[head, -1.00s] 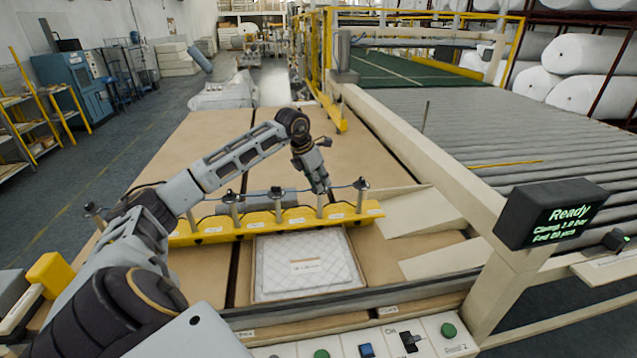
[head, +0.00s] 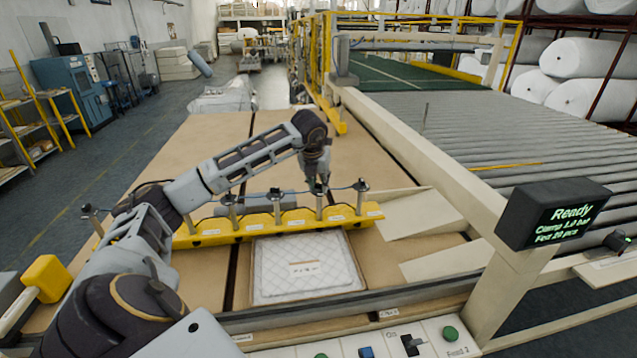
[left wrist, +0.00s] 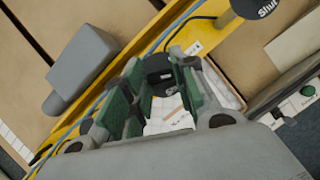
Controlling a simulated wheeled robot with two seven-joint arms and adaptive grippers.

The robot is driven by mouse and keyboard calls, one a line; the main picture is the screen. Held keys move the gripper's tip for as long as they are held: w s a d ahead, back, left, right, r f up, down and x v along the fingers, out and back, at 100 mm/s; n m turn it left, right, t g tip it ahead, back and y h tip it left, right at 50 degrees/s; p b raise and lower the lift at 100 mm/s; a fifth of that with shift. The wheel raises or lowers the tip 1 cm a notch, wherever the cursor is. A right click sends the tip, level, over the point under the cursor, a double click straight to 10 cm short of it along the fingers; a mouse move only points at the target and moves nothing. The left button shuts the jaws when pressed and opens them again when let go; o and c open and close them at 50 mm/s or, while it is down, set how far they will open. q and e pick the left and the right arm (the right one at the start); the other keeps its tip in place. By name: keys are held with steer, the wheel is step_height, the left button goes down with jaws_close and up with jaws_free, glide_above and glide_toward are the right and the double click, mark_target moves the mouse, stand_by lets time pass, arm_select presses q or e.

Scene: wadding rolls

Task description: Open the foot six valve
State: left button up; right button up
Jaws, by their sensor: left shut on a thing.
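A yellow bar (head: 290,224) lies across the tan table, with several metal posts carrying black valve knobs. My left gripper (head: 318,182) points down at the second post from the bar's right end. In the left wrist view its green-padded fingers (left wrist: 152,95) are shut on a black valve knob (left wrist: 158,70). The fingers hide part of that knob, and its marking cannot be read. The rightmost knob (head: 361,185) stands free beside my gripper. In the left wrist view a knob at the top (left wrist: 262,6) reads "Shut". My right gripper is not in view.
A quilted white pad (head: 300,275) in a frame lies in front of the bar. A grey block (head: 255,205) sits behind it. A control panel (head: 405,342) with buttons runs along the front edge. A display (head: 553,213) reading "Ready" stands at right.

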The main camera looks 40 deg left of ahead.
arm_select(q)
steer(key=n+y, duration=0.1)
steer(key=n, duration=0.1)
steer(key=n+g, duration=0.1)
steer(key=n, duration=0.2)
steer(key=shift+w+r+y, duration=0.1)
steer(key=shift+y, duration=0.3)
stand_by(0.4)
steer(key=o, duration=1)
steer(key=shift+d, duration=0.1)
steer(key=shift+v, duration=5.9)
